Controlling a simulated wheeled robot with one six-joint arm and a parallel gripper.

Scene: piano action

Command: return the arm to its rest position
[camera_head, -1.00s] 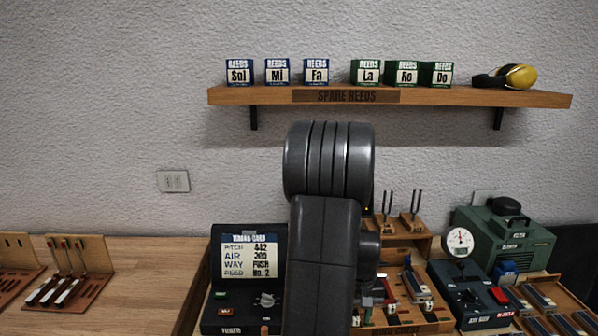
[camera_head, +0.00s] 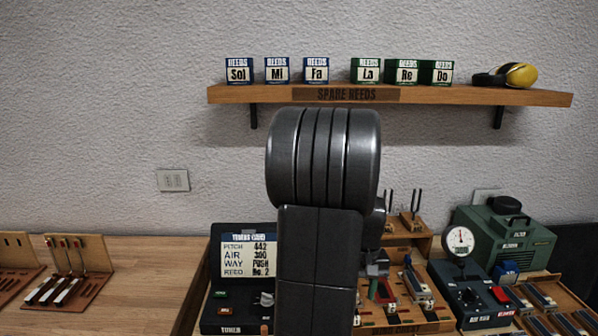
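My dark grey arm rises through the middle of the view, its thick ribbed joint in front of the wall below the shelf. Part of my gripper (camera_head: 376,268) shows just right of the arm, over the wooden bench rack (camera_head: 432,320). The arm hides most of it, so I cannot see whether its fingers are apart or hold anything. The tuner box (camera_head: 228,318) with its white card (camera_head: 248,256) stands left of the arm, partly covered by it.
A shelf (camera_head: 450,96) with several reed boxes and yellow earmuffs (camera_head: 520,74) hangs above. A gauge box (camera_head: 482,302) and a green blower (camera_head: 510,240) stand right. A tool rack (camera_head: 92,290) is at left, with bare bench (camera_head: 150,280) beside it.

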